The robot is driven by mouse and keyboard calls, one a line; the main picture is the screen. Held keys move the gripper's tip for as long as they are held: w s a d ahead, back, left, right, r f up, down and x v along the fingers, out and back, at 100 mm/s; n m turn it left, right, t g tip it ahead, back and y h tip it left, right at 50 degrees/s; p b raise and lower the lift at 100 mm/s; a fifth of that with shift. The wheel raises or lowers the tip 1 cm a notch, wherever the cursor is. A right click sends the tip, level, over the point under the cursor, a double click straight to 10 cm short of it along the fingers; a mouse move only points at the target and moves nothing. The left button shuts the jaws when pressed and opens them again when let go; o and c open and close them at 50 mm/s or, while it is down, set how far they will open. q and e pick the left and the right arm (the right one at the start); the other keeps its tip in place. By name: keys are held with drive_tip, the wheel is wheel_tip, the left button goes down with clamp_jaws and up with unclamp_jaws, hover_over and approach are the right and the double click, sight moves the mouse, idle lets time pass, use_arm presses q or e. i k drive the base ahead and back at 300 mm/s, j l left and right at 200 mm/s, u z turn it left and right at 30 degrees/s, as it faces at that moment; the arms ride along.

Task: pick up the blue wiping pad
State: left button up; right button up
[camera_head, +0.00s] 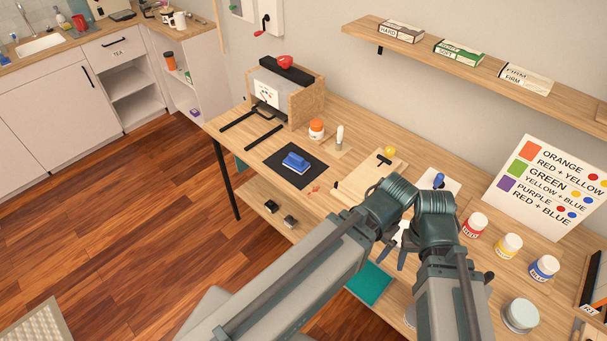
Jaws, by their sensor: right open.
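The blue wiping pad (295,162) lies on a black mat (314,173) near the left end of the wooden workbench. It looks like a small blue block with a raised grip, and nothing covers it. My right gripper (394,250) is open and empty over the front of the bench, to the right of and nearer than the pad, well apart from it. My arm links hide part of the bench around it. My left gripper cannot be made out.
A wooden press-like box (306,100) stands behind the mat. An orange-lidded jar (316,130) is near it. A wooden board (360,183) lies between mat and arms. Paint jars (475,225) stand at right. A shelf (480,62) hangs above.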

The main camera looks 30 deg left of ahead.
sight(293, 161)
drive_tip(key=i+j, duration=0.2)
drive_tip(key=j, duration=0.2)
drive_tip(key=i+j+u, duration=0.1)
drive_tip(key=i+j, duration=0.4)
drive_tip(key=j, duration=0.25)
